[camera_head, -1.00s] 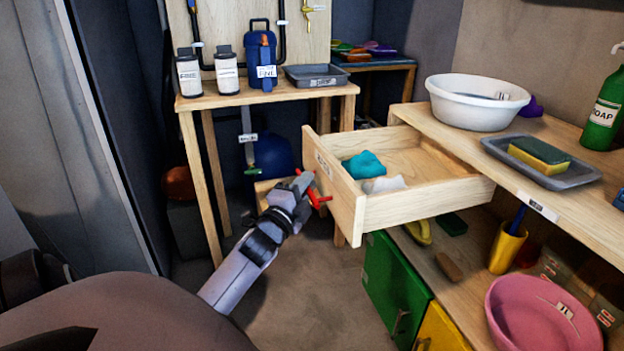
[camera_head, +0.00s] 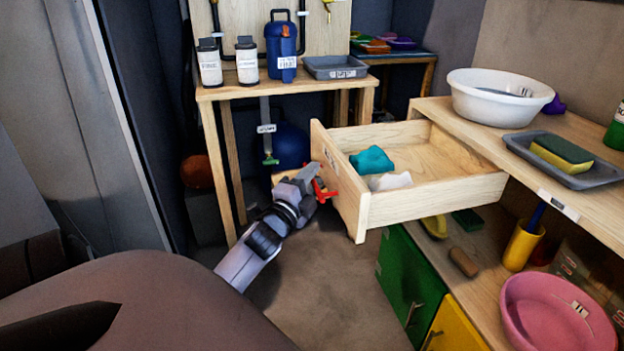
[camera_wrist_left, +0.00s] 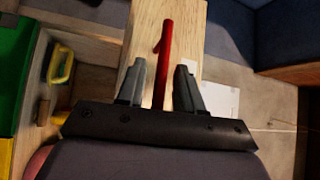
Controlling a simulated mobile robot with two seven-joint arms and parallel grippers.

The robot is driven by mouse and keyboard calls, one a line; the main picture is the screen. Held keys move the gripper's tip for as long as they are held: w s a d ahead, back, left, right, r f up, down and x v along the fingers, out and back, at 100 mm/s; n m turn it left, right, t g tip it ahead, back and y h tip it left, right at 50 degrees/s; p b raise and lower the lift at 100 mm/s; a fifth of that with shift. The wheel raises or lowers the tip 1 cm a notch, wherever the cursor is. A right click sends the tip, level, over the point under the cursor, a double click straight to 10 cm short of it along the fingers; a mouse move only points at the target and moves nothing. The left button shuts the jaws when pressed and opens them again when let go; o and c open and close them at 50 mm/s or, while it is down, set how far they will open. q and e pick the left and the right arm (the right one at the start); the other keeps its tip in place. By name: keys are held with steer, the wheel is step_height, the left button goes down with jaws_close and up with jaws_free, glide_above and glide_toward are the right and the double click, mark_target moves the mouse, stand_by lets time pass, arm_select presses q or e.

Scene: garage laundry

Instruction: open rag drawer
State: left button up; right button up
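The drawer (camera_head: 440,190) is a light wooden box pulled well out from the bench, with a label on its front. A teal cloth (camera_head: 371,160) and a white cloth (camera_head: 390,181) lie inside. Its red handle (camera_head: 327,193) is on the front face. My left gripper (camera_head: 308,185) is at this handle. In the left wrist view, the red handle (camera_wrist_left: 163,60) lies between the two fingers of the left gripper (camera_wrist_left: 160,82), with a visible gap on each side. The fingers look open around it. My right gripper is not in view.
The bench holds a white basin (camera_head: 499,98) and a grey tray (camera_head: 560,160) with a sponge. Below are a green cabinet door (camera_head: 407,283), a yellow cup (camera_head: 522,247) and a pink basin (camera_head: 556,315). A wooden side table (camera_head: 285,90) stands behind. Floor in front of the drawer is clear.

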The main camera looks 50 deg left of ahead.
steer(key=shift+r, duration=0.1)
arm_select(q)
steer(key=shift+s+d, duration=0.1)
steer(key=shift+s, duration=0.2)
steer(key=r+p+v, duration=0.1)
steer(key=v, duration=0.5)
steer(key=shift+s+f, duration=0.25)
steer(key=shift+f, duration=0.3)
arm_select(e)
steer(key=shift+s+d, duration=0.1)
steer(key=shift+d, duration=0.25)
arm_select(q)
steer(key=shift+d, duration=0.15)
